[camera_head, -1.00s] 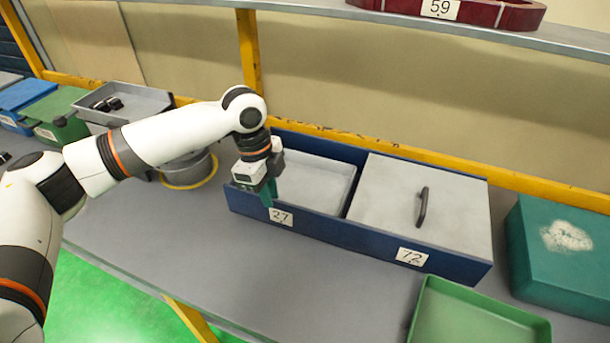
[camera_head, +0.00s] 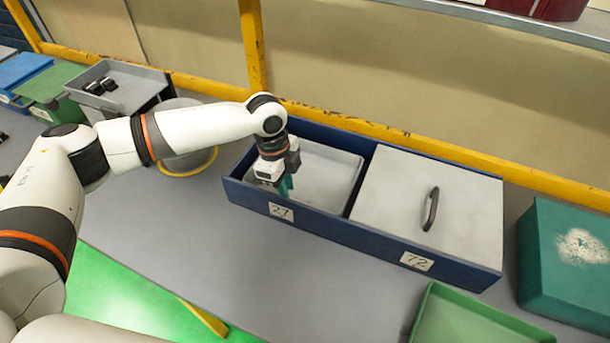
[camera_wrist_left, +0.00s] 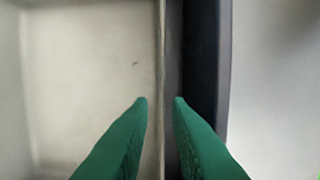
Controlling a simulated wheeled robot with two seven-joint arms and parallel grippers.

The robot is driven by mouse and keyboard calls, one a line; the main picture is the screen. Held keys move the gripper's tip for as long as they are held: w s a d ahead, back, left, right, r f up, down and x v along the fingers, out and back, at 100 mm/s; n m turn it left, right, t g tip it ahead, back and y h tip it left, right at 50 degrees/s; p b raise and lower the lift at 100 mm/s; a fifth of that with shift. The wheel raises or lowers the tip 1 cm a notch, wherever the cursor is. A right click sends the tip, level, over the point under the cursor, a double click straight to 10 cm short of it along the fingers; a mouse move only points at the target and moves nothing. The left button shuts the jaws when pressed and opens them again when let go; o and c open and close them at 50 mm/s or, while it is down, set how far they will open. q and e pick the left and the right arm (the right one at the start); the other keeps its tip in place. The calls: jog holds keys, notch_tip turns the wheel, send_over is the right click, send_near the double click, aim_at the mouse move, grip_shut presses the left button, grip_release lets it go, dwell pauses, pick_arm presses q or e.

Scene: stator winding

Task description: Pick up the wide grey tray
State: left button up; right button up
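The wide grey tray (camera_head: 330,172) sits in the left compartment of a long blue box (camera_head: 335,228) labelled 27 and 72. My left gripper (camera_head: 286,187), with green fingers, points down at the tray's front side. In the left wrist view, the fingers (camera_wrist_left: 160,100) are apart, with the tray's thin rim (camera_wrist_left: 160,60) between them. One finger is over the tray's inside (camera_wrist_left: 80,80); the other is over the narrow gap beside the blue wall (camera_wrist_left: 205,60). Whether they touch the rim cannot be told. My right gripper is not in view.
A grey lid with a dark handle (camera_head: 431,209) covers the right compartment. A teal box (camera_head: 560,260) stands right, a green tray (camera_head: 465,322) at the front. A smaller grey tray (camera_head: 125,88) and a green bin (camera_head: 60,100) stand left.

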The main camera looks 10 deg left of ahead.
pick_arm(q)
jog(key=shift+s+d+f+p, duration=0.15)
jog(key=shift+f+p, duration=0.15)
jog(key=shift+f, duration=0.85)
jog(key=shift+w+d+f+p, duration=0.15)
jog(key=shift+f+p, duration=0.15)
jog(key=shift+f, duration=0.85)
jog(key=shift+s, duration=0.15)
grip_shut()
jog(key=shift+r, duration=0.1)
